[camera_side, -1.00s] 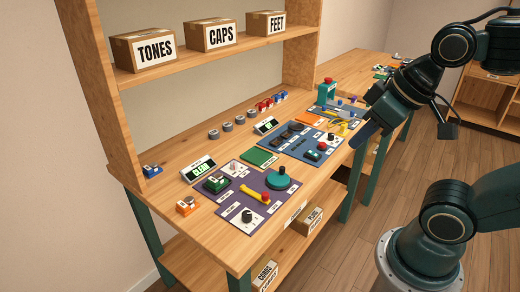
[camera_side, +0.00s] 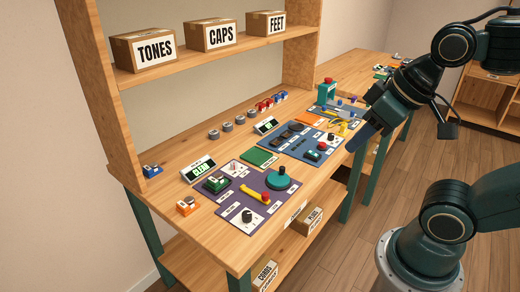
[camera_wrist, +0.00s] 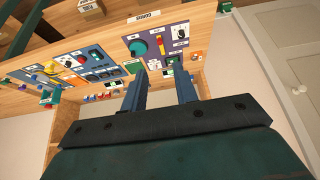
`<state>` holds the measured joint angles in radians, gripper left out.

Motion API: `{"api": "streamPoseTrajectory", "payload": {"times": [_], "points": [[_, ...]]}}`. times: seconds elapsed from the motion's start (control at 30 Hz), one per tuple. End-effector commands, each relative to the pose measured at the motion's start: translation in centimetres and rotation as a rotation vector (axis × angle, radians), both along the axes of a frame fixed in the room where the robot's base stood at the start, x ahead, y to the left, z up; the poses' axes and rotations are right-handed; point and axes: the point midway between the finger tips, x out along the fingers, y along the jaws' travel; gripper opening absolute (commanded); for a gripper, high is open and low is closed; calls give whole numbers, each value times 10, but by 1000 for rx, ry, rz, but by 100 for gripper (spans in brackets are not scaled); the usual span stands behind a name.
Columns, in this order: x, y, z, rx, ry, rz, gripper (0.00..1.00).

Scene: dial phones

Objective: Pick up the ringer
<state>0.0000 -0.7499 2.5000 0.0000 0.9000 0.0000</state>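No part in view is legibly marked as the ringer, so I cannot tell which one it is. Small parts lie on a purple mat (camera_side: 232,216) and a blue mat (camera_side: 290,148) on the workbench. The purple mat holds a teal round part (camera_side: 278,178), a green part (camera_side: 217,184), a yellow handle-like part with a red end (camera_side: 258,194) and a dark knob (camera_side: 247,216). My gripper (camera_side: 357,142) is above the bench's front edge, beside the blue mat. In the wrist view its two fingers (camera_wrist: 160,88) stand apart with nothing between them.
Several grey round parts (camera_side: 226,126) and red and blue parts stand along the back. A shelf above carries boxes labelled TONES (camera_side: 142,49), CAPS (camera_side: 210,35) and FEET (camera_side: 264,23). An orange part (camera_side: 187,206) sits front left. The bench's left end is mostly bare.

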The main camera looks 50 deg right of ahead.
Motion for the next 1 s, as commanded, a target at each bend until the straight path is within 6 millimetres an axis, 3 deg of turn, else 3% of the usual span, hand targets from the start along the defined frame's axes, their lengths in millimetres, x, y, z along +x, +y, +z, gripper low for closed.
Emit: {"api": "streamPoseTrajectory", "payload": {"times": [0.03,0.17,0.67,1.0], "points": [[0,0,0,0,0,0,39],[0,0,0,0,0,0,65],[9,2,6,-6,10,31,65],[63,14,30,-38,61,220,65]]}}
